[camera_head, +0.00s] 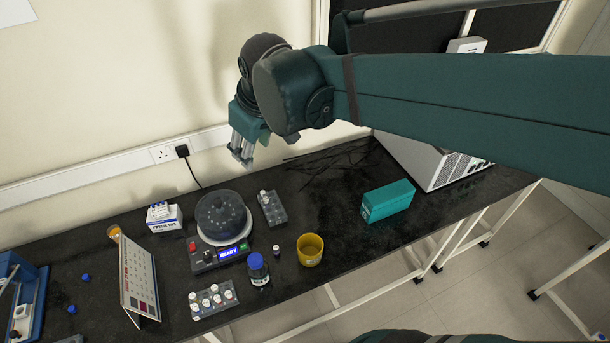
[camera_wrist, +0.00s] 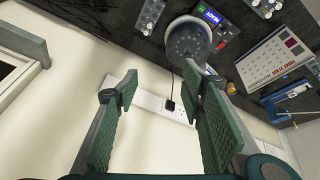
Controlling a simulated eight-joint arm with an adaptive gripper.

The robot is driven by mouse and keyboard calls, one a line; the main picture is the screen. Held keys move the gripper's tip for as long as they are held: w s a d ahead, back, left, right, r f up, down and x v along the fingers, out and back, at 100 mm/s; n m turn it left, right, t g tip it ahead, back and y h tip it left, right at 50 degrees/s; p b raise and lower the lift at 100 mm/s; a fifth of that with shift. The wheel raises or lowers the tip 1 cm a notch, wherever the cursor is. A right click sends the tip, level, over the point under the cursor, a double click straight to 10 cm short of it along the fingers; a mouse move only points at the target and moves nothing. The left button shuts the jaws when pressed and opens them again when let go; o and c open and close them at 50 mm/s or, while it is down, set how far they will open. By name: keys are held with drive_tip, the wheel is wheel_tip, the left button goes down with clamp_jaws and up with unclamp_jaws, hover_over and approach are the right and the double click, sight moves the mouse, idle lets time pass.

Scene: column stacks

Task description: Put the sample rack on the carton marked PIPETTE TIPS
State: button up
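A grey rack (camera_head: 222,299) with several white-capped vials lies at the front of the black bench. I cannot tell which is the sample rack. A small white carton with blue print (camera_head: 164,222) stands at the back left; its lettering is too small to read surely. My gripper (camera_head: 241,157) is open and empty, raised near the back wall, apart from everything. In the wrist view its fingers (camera_wrist: 162,112) are spread.
A round centrifuge (camera_head: 221,214) with a lit display stands beside the carton. A blue-capped bottle (camera_head: 258,271), yellow cup (camera_head: 310,251), teal box (camera_head: 388,202) and standing calendar (camera_head: 139,284) are around. Black cables lie at the back. Bench between rear rack and teal box is clear.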

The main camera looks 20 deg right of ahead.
drive_tip(key=s+d+f+m+t, duration=0.2)
drive_tip(key=s+d+m, duration=0.3)
drive_tip(key=s+d, duration=0.4)
drive_tip(key=shift+s+f+m+h, duration=0.4)
drive_tip(key=shift+s+f, duration=0.3)
drive_tip(key=shift+s, duration=1.65)
